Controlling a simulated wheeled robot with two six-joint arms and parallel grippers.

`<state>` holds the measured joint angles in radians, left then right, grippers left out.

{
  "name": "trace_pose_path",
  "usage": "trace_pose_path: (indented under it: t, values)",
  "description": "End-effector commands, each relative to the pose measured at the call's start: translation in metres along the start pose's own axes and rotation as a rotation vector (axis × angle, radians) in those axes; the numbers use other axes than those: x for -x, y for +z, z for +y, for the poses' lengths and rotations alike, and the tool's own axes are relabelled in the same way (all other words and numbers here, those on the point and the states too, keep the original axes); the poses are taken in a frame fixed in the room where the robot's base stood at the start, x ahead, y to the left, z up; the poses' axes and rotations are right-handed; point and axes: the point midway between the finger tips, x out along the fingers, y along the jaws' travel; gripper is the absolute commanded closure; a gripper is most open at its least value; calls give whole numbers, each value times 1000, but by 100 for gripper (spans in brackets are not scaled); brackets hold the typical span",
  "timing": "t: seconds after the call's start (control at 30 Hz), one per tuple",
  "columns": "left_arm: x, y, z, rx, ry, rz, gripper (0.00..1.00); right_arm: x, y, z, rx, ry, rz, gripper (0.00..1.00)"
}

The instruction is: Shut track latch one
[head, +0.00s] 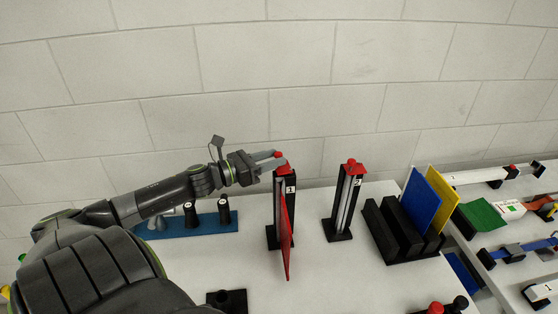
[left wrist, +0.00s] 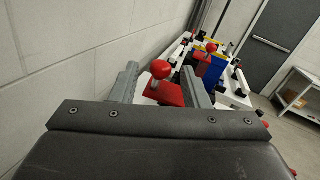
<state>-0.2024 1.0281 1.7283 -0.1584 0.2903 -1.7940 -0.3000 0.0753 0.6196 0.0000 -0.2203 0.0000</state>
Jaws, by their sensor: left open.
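Track one (head: 290,200) is an upright black post marked 1, with a red latch (head: 282,168) at its top. A red panel (head: 286,240) stands edge-on at this track. My left gripper (head: 276,158) reaches in from the left at the height of the latch. In the left wrist view its two fingers (left wrist: 160,86) are apart, with the latch's red ball knob (left wrist: 161,69) showing between them. I cannot tell whether a finger touches the knob. The fingers partly hide the latch in the head view. My right gripper is not in view.
Track two (head: 345,200), with its own red latch (head: 354,167), stands to the right. A black slotted rack (head: 385,232) holds blue and yellow panels. A blue base (head: 205,226) with black knobs lies below my left arm. A block wall (head: 300,90) rises close behind.

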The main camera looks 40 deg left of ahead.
Motion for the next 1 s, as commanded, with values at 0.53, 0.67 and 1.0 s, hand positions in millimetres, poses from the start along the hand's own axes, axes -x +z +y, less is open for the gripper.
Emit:
trace_pose_path:
  t: [0.53,0.67,1.0]
  values:
    - [-24,1,0,2,1,1,58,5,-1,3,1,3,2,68]
    - [-25,0,0,1,1,2,58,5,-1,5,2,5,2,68]
    - [-24,0,0,1,1,2,79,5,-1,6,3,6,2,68]
